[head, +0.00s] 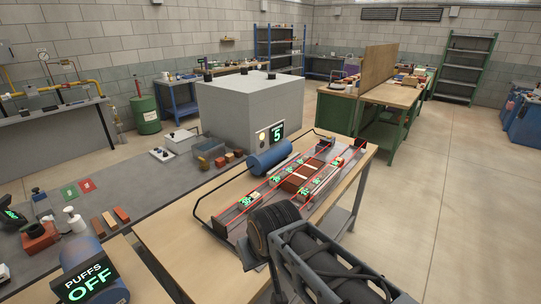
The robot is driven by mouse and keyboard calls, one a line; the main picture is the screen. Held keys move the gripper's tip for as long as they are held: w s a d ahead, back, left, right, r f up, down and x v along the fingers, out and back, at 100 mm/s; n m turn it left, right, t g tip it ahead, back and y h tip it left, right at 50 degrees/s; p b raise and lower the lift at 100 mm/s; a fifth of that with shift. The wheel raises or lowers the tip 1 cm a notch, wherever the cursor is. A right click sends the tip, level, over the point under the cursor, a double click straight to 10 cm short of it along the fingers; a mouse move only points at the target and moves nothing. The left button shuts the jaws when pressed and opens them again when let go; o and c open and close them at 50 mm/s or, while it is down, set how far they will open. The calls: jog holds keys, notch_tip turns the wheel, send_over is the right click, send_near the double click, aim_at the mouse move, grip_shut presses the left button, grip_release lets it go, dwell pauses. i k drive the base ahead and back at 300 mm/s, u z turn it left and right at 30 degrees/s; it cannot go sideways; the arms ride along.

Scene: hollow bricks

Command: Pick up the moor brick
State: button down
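I cannot tell which brick is the moor brick. Several brown bricks (296,182) lie in the middle of a rack with red rails on the wooden table. Three bars in orange and brown tones (109,220) lie side by side on the grey bench at left. A few small orange and brown blocks (220,161) sit on the bench's far end, near a clear box. A dark ribbed part and grey frame at the lower right may be my arm. My gripper's fingers cannot be made out there.
The wooden table (178,243) also bears a blue cylinder (270,158). A large grey box (250,110) with a "5" display stands behind. A "PUFFS OFF" sign (86,283) is at lower left. A green workbench (388,97) stands farther back. The floor at right is clear.

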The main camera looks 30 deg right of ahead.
aim_at(252, 198)
jog(key=z, duration=0.7)
jog(key=k, duration=0.6)
jog(key=z, duration=0.65)
jog(key=i, duration=1.2)
jog(key=u, duration=0.6)
